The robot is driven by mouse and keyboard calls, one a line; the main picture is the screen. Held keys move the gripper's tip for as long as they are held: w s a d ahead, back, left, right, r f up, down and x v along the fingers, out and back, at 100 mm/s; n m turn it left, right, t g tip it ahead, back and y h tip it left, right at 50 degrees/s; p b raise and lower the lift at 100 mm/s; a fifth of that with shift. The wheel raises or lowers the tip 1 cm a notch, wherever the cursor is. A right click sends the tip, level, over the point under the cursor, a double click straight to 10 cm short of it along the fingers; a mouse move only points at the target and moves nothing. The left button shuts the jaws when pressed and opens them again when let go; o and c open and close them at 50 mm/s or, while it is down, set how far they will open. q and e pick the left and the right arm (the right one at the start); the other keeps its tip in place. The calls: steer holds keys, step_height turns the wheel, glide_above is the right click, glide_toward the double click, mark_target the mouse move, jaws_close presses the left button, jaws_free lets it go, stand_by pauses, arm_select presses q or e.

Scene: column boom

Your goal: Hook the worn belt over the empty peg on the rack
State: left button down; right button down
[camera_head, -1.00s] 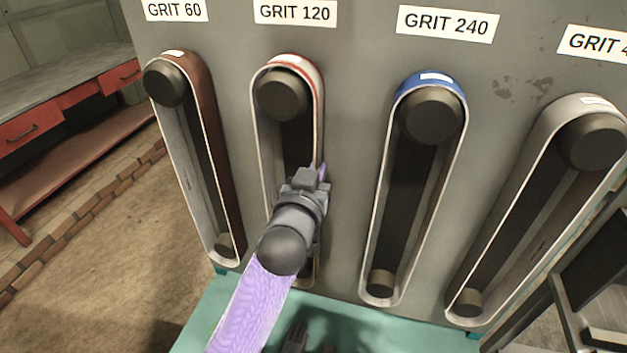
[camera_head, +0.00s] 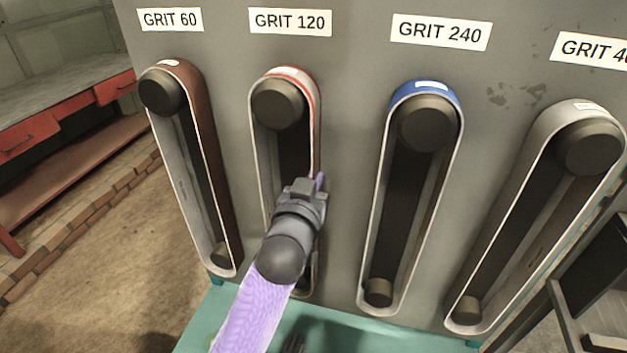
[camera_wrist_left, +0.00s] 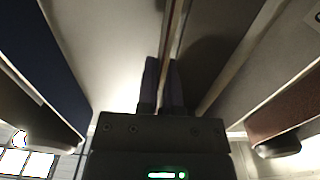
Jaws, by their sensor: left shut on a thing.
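My left gripper (camera_head: 314,190) is at the right-hand run of the red-topped belt (camera_head: 316,130) under the GRIT 120 sign. It is shut on that belt. In the left wrist view the two dark fingers (camera_wrist_left: 161,85) close on the thin belt edge (camera_wrist_left: 174,35). The belt still loops over its upper peg (camera_head: 278,104); my arm hides its lower part. The grey rack (camera_head: 350,70) also bears a brown belt (camera_head: 190,95), a blue-topped belt (camera_head: 425,86) and a grey belt (camera_head: 570,112), each around pegs. I see no empty peg. I cannot tell which belt is worn.
A teal ledge (camera_head: 213,318) runs along the rack's foot. A red-fronted workbench (camera_head: 70,105) stands at the left, past bare floor (camera_head: 95,275). A dark frame (camera_head: 590,300) stands at the lower right. The neighbouring belts hang on both sides of the gripper.

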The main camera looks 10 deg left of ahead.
steer(key=shift+d, duration=0.1)
arm_select(q)
steer(key=c, duration=0.7)
jaws_free()
steer(key=o, duration=0.3)
arm_select(e)
steer(key=shift+d, duration=0.15)
arm_select(q)
steer(key=s+p, duration=0.3)
steer(key=s, duration=0.4)
steer(key=shift+a+p, duration=0.15)
steer(key=shift+p, duration=0.2)
arm_select(e)
step_height(320, 180, up, 4)
steer(key=shift+w+d+f, duration=0.1)
